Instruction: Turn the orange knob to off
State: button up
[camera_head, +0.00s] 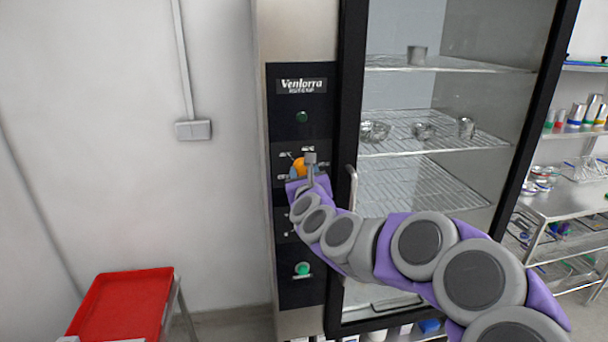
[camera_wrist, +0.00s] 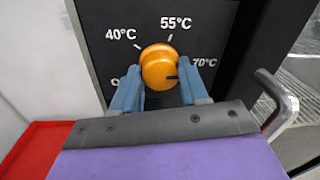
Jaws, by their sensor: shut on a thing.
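In the head view the knob (camera_head: 299,168) is partly covered by my gripper (camera_head: 304,173). In the wrist view, the two blue fingers of my gripper (camera_wrist: 160,77) are shut on the knob, one at its left side and one at its right.
The panel (camera_head: 286,98) belongs to a tall cabinet with a glass door and wire shelves. A metal door handle (camera_head: 352,188) stands close right of my gripper. A red tray (camera_head: 120,305) is at lower left, and a steel table (camera_head: 560,205) is at right.

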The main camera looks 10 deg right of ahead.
jog(key=shift+f, duration=0.2)
jog(key=n+b, duration=0.1)
jog(key=n, duration=0.4)
jog(key=shift+b, duration=0.4)
jog(key=n, duration=0.6)
jog(key=shift+f+n+t+y+b, duration=0.1)
jog(key=shift+n+t+y+b, duration=0.2)
jog(key=shift+b, duration=0.05)
jog(key=n, duration=0.9)
jog(key=n+y, duration=0.1)
jog(key=n, duration=0.8)
jog(key=n+p, duration=0.1)
jog(key=n, duration=0.7)
jog(key=shift+d+n+g+y, duration=0.3)
jog(key=shift+n+g+y, duration=0.1)
jog(key=n+p, duration=0.1)
jog(key=n, duration=0.4)
jog(key=shift+r, duration=0.2)
jog(key=shift+n, duration=0.4)
